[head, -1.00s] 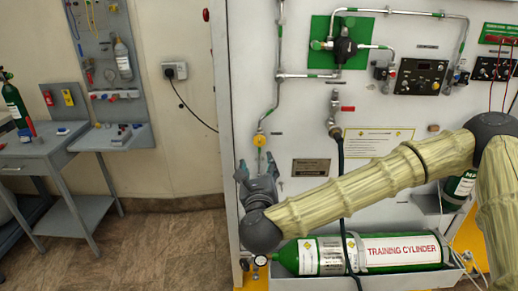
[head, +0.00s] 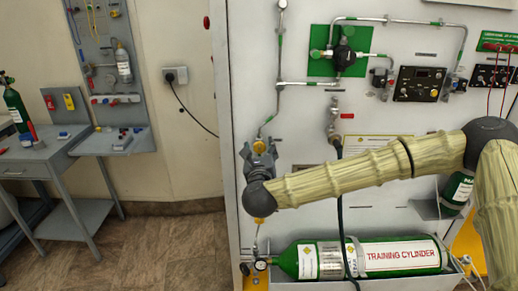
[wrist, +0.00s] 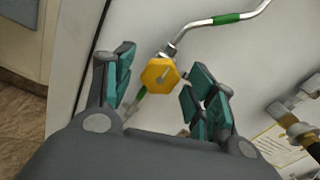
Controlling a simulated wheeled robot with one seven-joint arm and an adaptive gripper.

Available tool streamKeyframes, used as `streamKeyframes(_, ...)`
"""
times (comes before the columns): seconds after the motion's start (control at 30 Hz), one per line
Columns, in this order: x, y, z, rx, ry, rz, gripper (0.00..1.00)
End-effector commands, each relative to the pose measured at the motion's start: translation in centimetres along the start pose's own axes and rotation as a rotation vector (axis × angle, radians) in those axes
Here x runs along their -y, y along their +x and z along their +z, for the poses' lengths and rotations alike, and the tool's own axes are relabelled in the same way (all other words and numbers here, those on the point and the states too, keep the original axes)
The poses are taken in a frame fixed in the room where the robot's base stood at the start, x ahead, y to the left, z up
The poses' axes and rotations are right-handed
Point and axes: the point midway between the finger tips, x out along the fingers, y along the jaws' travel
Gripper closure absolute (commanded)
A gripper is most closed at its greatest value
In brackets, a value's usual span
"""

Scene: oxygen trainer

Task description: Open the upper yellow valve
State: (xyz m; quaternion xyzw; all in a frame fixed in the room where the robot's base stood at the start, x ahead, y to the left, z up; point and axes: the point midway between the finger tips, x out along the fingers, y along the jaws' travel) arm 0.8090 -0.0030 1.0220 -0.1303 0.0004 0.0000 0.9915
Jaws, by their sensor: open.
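The upper yellow valve (head: 259,146) is on the thin vertical pipe at the left of the white panel. In the wrist view its yellow knob (wrist: 157,76) sits between the two fingers, with gaps visible on both sides. My gripper (head: 258,148) is open in front of this valve; it also shows in the wrist view (wrist: 163,66), its teal-padded fingers apart. I cannot tell how deep the knob lies between them. A second yellow valve (head: 259,221) shows lower on the pipe, just below my wrist.
A green training cylinder (head: 395,254) lies in a tray at the bottom of the panel. A hose (head: 340,205) hangs behind my arm. A green-backed regulator (head: 344,51) is up to the right.

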Motion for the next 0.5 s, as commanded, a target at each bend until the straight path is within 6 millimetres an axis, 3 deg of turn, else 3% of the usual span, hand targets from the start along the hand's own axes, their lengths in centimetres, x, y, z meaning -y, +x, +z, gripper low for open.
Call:
streamKeyframes(0.3,0.00,0.24,-0.01,0.000,0.000,0.000,0.44)
streamKeyframes(0.5,-0.01,0.23,-0.01,0.000,0.000,0.000,0.79)
